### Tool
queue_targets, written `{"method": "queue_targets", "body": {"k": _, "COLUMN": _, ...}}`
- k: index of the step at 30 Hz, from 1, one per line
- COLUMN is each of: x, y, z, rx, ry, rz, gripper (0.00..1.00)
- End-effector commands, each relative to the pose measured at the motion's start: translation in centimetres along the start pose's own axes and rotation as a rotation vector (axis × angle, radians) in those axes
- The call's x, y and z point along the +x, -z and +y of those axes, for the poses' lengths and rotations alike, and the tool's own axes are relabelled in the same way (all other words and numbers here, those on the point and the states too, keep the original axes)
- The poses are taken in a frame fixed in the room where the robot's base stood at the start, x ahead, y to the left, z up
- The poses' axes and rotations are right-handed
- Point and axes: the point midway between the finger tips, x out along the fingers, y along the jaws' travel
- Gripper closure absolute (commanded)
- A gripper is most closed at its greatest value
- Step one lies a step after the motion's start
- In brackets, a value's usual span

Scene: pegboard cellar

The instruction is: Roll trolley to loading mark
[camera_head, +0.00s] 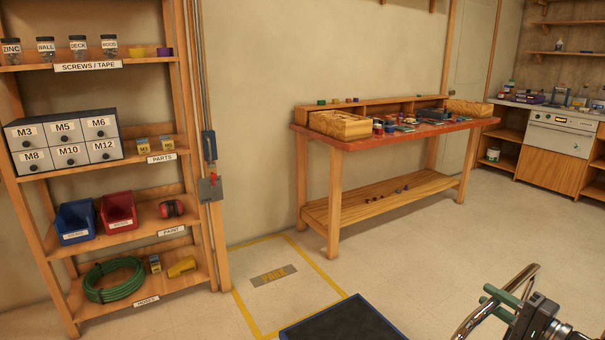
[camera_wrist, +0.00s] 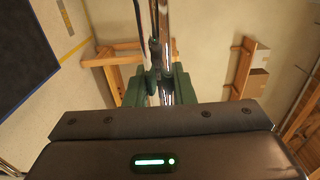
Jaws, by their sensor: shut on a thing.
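The trolley's dark deck (camera_head: 345,322) with a blue edge shows at the bottom of the head view, partly cut off. It also shows at the left of the wrist view (camera_wrist: 22,55). Its chrome handle (camera_head: 478,318) rises at the lower right. My gripper (camera_head: 497,302) is shut on the handle; in the wrist view the green fingers (camera_wrist: 162,90) close around the bar (camera_wrist: 163,50). A yellow floor outline (camera_head: 316,267) holds a plate reading PARK (camera_head: 273,275). The deck lies at the outline's near right side and covers part of it. The wheels are hidden.
A wooden shelf unit (camera_head: 130,229) stands left of the outline. A red-topped workbench (camera_head: 400,136) stands behind it to the right, its legs near the outline's far right corner. A counter with an oven (camera_head: 560,134) is at the far right. Floor right of the bench is clear.

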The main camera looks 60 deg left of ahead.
Motion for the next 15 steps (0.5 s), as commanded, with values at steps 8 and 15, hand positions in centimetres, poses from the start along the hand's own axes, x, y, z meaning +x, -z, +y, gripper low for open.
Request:
{"method": "queue_targets", "body": {"k": 8, "x": 0.02, "y": -0.06, "z": -0.05, "rx": 0.0, "ry": 0.001, "rz": -0.001, "gripper": 0.53}}
{"method": "queue_targets", "body": {"k": 15, "x": 0.01, "y": -0.06, "z": 0.11, "rx": 0.002, "ry": -0.001, "rz": -0.001, "gripper": 0.53}}
